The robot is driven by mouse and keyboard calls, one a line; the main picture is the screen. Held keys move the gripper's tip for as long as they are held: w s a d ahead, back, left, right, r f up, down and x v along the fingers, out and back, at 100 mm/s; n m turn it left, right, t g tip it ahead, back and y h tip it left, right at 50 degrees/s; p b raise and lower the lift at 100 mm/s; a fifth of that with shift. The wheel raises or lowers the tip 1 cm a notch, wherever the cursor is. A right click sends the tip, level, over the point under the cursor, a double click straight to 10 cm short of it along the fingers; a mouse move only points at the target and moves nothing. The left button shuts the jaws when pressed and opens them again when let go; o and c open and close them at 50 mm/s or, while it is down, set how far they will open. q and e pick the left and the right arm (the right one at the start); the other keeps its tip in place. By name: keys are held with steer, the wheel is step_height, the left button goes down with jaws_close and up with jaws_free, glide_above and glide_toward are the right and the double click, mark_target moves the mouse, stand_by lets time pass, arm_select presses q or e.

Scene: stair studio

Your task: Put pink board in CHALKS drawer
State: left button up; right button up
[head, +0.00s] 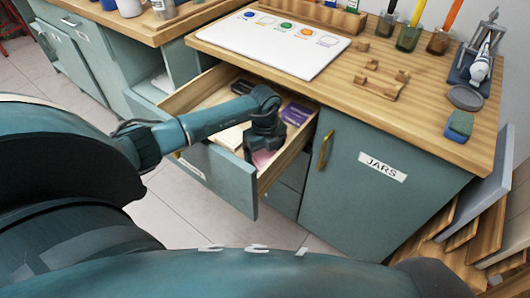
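A pink piece (262,158), which looks like the pink board, shows low in the open drawer (222,178) at the drawer's front right. My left gripper (262,152) points down inside the drawer, right at the pink piece, and hides part of it. I cannot tell whether the fingers hold it or are apart. The drawer's front label is mostly hidden by my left arm and cannot be read. My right gripper is not in view.
The drawer also holds a purple item (297,113), a dark item (243,88) and a pale item (230,137). The wooden counter (330,85) above carries a white board (268,44), jars and small wooden pieces. A JARS cabinet (372,190) with a brass handle stands at right.

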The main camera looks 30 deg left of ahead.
mark_target(265, 156)
arm_select(q)
steer(key=shift+o, duration=0.8)
step_height(265, 156, up, 12)
steer(key=p, duration=0.1)
steer(key=shift+r, duration=0.2)
